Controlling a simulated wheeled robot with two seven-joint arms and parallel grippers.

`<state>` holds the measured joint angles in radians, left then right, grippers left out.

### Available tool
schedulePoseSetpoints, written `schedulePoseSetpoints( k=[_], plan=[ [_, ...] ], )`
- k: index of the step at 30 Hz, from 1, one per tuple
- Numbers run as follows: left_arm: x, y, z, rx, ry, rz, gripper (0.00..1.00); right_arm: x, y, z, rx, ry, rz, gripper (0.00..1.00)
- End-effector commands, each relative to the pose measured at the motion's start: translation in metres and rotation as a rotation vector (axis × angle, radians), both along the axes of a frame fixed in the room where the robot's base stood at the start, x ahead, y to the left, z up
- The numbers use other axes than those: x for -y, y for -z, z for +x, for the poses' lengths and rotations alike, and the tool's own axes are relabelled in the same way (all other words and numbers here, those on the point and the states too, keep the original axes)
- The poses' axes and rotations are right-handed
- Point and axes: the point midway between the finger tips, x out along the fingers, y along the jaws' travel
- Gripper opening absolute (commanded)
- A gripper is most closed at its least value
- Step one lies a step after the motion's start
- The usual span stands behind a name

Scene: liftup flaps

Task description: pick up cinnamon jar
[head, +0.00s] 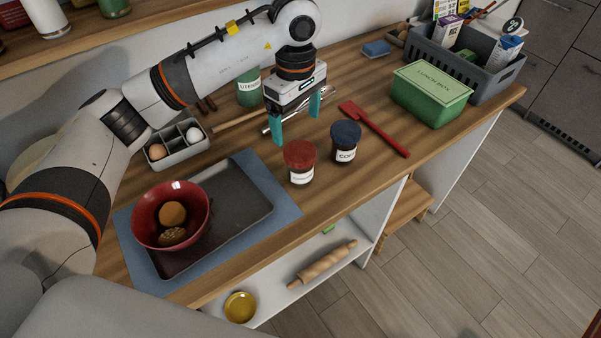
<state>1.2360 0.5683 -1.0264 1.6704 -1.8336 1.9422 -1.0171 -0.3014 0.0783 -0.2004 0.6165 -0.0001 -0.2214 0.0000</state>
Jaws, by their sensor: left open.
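The cinnamon jar (301,163) is a small jar with a red lid and a white label, upright on the wooden counter (362,175). The label's print is too small to read fully. My left gripper (296,130) has teal fingers spread apart with nothing between them. It points down, above and just behind the red-lidded jar, and appears apart from it. A dark jar with a blue lid (345,142), labelled like coffee, stands close to the right of the red-lidded jar. My right gripper is not in view.
A baking tray (249,221) with a red bowl (146,226) lies to the left. An egg box (184,152) and a green utensil holder (247,96) stand behind. A red spatula (381,133), green lunch box (431,94) and grey crate (497,82) are to the right.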

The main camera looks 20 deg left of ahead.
Motion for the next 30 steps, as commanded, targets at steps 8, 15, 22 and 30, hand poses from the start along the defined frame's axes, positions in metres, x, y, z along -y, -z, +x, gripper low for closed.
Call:
schedulePoseSetpoints(
  k=[8,15,22,30],
  plan=[
    [0.0,0.044,-0.002,-0.006,0.0,0.002,0.87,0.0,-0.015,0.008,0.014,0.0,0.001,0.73],
    [0.002,0.065,-0.002,-0.002,0.001,0.001,0.87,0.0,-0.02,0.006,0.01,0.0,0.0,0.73],
    [0.01,0.095,-0.007,-0.006,0.001,0.001,0.87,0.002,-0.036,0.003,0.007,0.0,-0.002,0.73],
    [0.009,0.115,-0.006,-0.001,0.0,0.0,0.87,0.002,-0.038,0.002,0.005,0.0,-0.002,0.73]
  ],
)
